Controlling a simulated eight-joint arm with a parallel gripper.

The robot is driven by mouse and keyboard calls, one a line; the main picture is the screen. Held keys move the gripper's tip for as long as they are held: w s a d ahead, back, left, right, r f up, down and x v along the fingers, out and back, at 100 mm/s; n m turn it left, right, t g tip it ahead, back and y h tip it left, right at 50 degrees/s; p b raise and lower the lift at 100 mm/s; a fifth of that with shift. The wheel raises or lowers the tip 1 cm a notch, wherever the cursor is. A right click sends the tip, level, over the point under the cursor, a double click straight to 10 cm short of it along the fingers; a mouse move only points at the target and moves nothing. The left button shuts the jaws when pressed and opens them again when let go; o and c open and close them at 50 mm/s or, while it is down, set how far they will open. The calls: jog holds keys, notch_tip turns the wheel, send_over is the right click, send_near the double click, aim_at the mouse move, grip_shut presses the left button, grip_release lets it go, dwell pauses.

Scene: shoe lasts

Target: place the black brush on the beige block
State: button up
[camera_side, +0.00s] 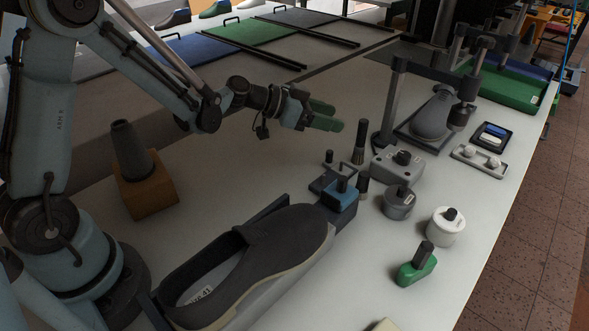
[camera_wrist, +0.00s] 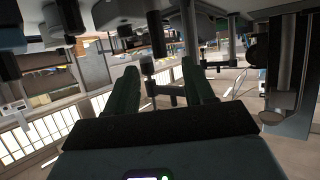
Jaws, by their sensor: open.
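A dark upright cylinder that looks like the black brush (camera_side: 360,142) stands on the white table in the side view, right of my gripper. My gripper (camera_side: 332,115) is raised above the table, with its green fingers apart and nothing between them. It also shows in the wrist view (camera_wrist: 157,72), fingers spread. A small cream corner at the bottom edge of the side view may be the beige block (camera_side: 382,325); most of it is cut off. I cannot pick out the brush or the block for certain in the wrist view.
A dark shoe (camera_side: 245,262) lies in front. A grey stand with a shoe last (camera_side: 434,115) rises at right. A grey box (camera_side: 398,163), grey pot (camera_side: 398,203), white pot (camera_side: 446,226) and green-based tool (camera_side: 416,266) crowd the right. A cone sits on an orange-brown block (camera_side: 148,195).

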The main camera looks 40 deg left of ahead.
aim_at(361, 142)
jog(key=x, duration=1.1)
jog(key=shift+d+r, duration=0.1)
jog(key=shift+r, duration=0.05)
grip_shut()
